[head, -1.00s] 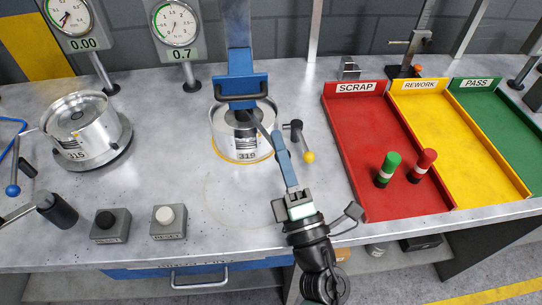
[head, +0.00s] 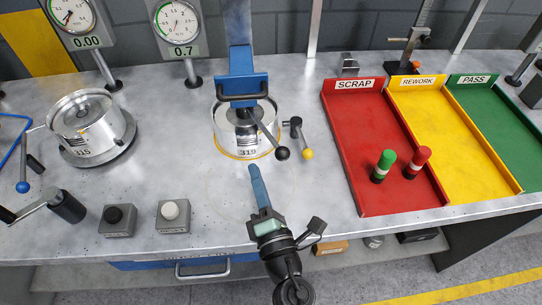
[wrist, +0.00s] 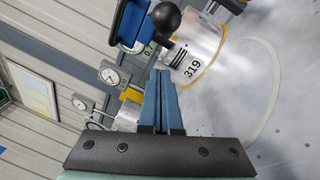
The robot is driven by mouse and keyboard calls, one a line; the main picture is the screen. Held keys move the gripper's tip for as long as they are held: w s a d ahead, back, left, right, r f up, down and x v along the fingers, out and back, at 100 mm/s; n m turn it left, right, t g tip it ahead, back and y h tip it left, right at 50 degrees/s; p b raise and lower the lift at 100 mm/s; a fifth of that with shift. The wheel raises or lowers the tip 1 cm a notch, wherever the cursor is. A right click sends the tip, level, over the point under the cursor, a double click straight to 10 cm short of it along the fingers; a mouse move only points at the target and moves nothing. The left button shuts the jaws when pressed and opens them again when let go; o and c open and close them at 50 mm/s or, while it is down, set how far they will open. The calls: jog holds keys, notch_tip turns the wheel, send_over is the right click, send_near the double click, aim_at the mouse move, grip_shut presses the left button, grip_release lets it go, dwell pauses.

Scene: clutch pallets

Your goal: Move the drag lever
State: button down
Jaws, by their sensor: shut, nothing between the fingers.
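A lever with a black ball knob (head: 282,153) slants down and to the right from the blue-headed column (head: 240,78), over the silver drum marked 319 (head: 229,137). The ball also shows in the wrist view (wrist: 166,17), just beyond my fingertips. A second, shorter lever with a yellow knob (head: 307,154) stands to the right of the drum. No label tells which is the drag lever. My gripper (head: 254,168) is shut and empty, in front of the drum and left of the black ball, apart from it. In the wrist view its blue fingers (wrist: 161,78) are together.
Red (head: 391,203), yellow (head: 444,127) and green (head: 496,122) trays lie to the right. Green-topped and red-topped cylinders stand in the red tray. A drum marked 315 (head: 86,120) and two button boxes are left. Gauges stand behind. The bench between is clear.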

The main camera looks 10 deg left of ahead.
jog(key=w, duration=0.1)
jog(key=w+d+r, duration=0.1)
jog(key=w+p, duration=0.1)
jog(key=shift+d+r, duration=0.25)
jog(key=shift+d, duration=0.05)
jog(key=shift+w+d+r, duration=0.1)
jog(key=shift+w+d, duration=0.1)
jog(key=shift+d, duration=0.15)
